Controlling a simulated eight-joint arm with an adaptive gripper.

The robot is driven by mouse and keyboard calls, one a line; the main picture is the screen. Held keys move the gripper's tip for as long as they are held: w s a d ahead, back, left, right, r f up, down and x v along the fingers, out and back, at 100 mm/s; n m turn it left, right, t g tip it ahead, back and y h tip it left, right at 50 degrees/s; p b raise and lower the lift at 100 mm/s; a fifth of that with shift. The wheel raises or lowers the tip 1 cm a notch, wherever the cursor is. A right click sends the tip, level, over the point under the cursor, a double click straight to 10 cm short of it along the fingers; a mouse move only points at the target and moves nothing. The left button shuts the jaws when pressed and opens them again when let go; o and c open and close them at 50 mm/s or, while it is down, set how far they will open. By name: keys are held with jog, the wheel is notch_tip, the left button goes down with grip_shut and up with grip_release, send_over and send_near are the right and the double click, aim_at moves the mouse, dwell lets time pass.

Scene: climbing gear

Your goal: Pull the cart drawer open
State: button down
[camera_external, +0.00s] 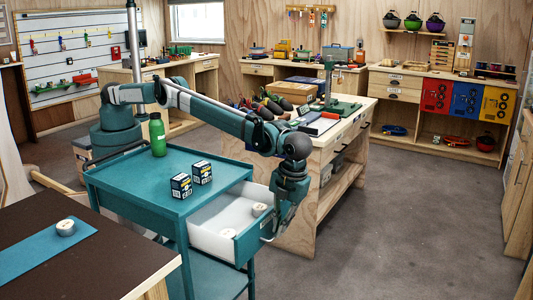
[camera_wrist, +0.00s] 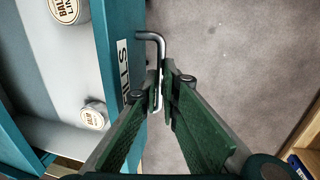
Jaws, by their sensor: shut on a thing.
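The teal cart (camera_external: 150,185) stands in the middle of the external view. Its drawer (camera_external: 208,241) is pulled partway out at the cart's right end, and its pale inside shows. Two round white tins lie in the drawer, one near the front (camera_external: 230,234) and one farther back (camera_external: 259,209). In the wrist view the metal bar handle (camera_wrist: 158,42) runs along the drawer front (camera_wrist: 118,60), which bears a label. My gripper (camera_wrist: 163,90) is shut on the handle, with a finger on each side. In the external view my gripper (camera_external: 274,232) is at the drawer front.
Two small dark boxes (camera_external: 181,186) and a green bottle (camera_external: 157,135) stand on the cart top. A wooden workbench (camera_external: 325,150) stands close behind the drawer. A dark table (camera_external: 100,262) is at the front left. The floor (camera_external: 400,230) to the right is clear.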

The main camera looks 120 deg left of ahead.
jog(key=c, duration=2.9)
grip_release()
jog(key=shift+o, duration=0.2)
jog(key=shift+r, duration=0.1)
notch_tip(320, 180, up, 10)
jog(key=shift+w, duration=0.25)
